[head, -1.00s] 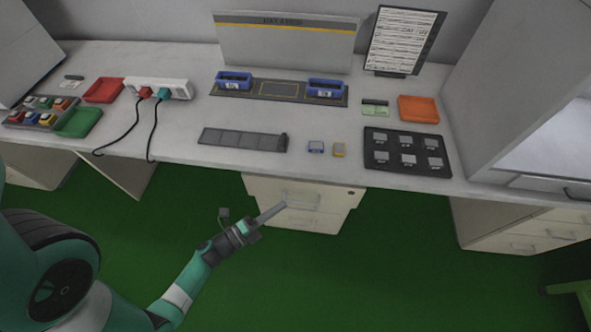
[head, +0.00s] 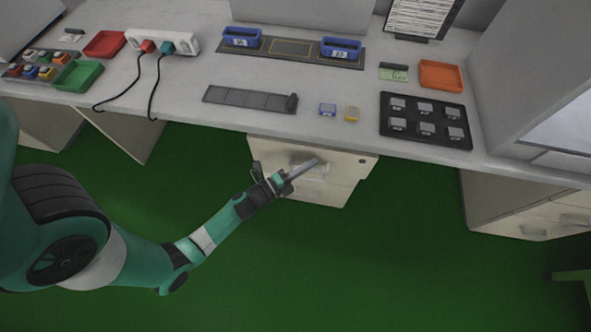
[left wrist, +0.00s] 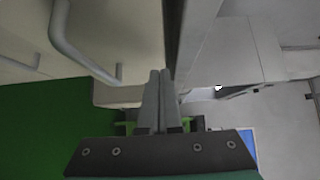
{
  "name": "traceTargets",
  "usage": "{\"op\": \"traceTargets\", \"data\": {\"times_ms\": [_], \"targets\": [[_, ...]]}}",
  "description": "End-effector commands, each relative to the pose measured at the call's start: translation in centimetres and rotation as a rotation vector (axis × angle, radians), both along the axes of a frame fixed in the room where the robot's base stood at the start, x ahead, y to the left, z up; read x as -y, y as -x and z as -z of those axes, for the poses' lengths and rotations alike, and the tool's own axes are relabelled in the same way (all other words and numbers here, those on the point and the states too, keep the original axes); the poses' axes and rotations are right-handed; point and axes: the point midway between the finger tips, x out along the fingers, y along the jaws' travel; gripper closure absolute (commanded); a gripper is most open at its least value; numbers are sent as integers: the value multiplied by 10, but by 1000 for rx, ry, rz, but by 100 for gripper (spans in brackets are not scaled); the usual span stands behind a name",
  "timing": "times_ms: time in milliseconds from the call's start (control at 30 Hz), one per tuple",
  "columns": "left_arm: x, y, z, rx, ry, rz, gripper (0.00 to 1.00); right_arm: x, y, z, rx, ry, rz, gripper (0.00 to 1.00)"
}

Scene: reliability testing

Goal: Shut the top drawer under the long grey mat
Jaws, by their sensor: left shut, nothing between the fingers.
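The long grey mat (head: 250,99), a dark strip marked in sections, lies near the front edge of the desk. Below its right end is a beige drawer unit (head: 345,163); its top drawer front carries a handle (head: 318,172). How far the drawer stands out is hard to tell. My left gripper (head: 316,162) is shut and empty, in front of the drawer front by the handle and partly covering it. In the left wrist view the closed fingertips (left wrist: 158,75) point along the drawer front, with the handle (left wrist: 82,50) at upper left. Contact cannot be told.
The desk edge overhangs the drawer unit. Small blue and yellow items (head: 328,110) and a black tray (head: 426,120) lie on the desk. Another drawer unit (head: 530,215) stands at right. Black cables (head: 155,90) hang near the desk edge at left. The green floor is open.

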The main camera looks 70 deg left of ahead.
Motion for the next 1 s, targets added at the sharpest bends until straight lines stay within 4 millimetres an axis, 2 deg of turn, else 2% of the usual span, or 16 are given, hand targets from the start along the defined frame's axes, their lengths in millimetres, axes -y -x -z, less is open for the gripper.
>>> {"op": "traceTargets", "data": {"times_ms": [33,200,600,833,1000], "targets": [[-9,-4,-2,0,-1,-6,100,0,0,-3,1,0,0,100],[-22,-13,-2,1,0,-3,100,0,0,-2,1,0,0,100],[-26,-15,-1,0,0,-1,100,0,0,-1,1,0,0,100],[-57,-36,-1,2,-1,-4,100,0,0,0,1,0,0,100],[-67,-42,-1,-1,1,-3,100,0,0,1,1,0,0,100]]}}
